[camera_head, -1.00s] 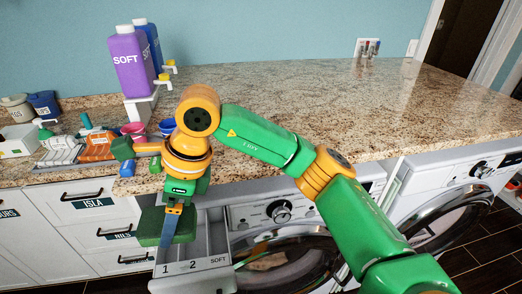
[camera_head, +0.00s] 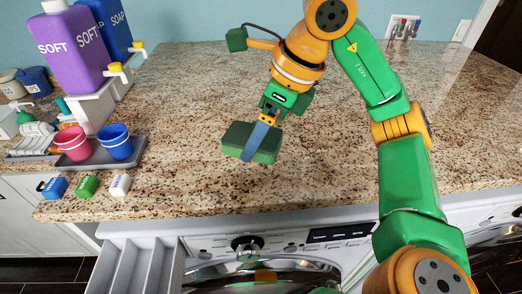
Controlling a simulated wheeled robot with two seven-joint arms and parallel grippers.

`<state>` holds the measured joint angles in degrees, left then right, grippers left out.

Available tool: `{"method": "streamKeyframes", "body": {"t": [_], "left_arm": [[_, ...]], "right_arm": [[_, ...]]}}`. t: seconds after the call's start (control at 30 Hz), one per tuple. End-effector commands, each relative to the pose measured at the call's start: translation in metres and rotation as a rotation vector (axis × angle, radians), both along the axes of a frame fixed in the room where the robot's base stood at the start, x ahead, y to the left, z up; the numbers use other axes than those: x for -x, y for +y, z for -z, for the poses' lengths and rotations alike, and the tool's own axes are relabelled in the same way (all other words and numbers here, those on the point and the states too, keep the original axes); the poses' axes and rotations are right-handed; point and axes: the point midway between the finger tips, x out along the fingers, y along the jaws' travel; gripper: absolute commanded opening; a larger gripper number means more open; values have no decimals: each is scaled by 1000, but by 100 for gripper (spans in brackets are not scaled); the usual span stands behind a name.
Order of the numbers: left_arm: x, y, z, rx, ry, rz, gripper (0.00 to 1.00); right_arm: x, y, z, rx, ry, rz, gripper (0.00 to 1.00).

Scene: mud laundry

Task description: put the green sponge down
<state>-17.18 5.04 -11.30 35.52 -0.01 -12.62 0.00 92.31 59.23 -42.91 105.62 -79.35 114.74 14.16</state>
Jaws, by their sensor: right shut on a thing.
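The green sponge (camera_head: 238,136) is a dark green block. My right gripper (camera_head: 258,138) is shut on it, with a blue finger across its near face. The sponge is over the speckled granite counter (camera_head: 190,190), left of the picture's middle. I cannot tell whether it touches the counter or hangs a little above it. My left gripper is not in view.
A tray (camera_head: 140,152) with a pink cup (camera_head: 74,146) and a blue cup (camera_head: 117,146) is at left. Small blue, green and white blocks lie before it. Purple (camera_head: 68,50) and blue bottles stand behind. An open drawer (camera_head: 135,268) is below. The counter's middle is clear.

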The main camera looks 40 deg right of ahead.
Motion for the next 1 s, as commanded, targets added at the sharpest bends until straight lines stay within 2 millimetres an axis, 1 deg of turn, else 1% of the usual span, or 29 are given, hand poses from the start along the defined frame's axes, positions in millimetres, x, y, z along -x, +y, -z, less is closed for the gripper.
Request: {"method": "streamKeyframes", "body": {"t": [0.03, 0.17, 0.23, 0.3, 0.4, 0.63, 0.77, 0.8, 0.83, 0.87, 1.0], "left_arm": [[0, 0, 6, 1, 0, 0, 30], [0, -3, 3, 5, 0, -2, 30], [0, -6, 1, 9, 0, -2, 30], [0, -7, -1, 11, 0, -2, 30], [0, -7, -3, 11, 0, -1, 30], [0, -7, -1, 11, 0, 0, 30], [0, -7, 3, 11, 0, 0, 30], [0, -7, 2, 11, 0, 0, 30], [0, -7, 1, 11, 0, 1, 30], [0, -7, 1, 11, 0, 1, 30], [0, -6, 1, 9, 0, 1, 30]], "right_arm": [[-4, -6, 14, -1, 7, 4, 27], [-13, -16, 25, 0, 1, 3, 27], [-17, -22, 36, 2, 4, 4, 27], [-16, -21, 50, 4, 4, 0, 27], [-17, -21, 61, 3, 0, 0, 27], [-17, -20, 62, 0, -2, -1, 27], [-17, -20, 67, 0, -2, -1, 27], [-17, -20, 65, 0, -2, -1, 90], [-17, -20, 65, 0, -2, -1, 98], [-17, -20, 65, 0, -2, -1, 100], [-17, -20, 65, -1, -2, -1, 100]]}}
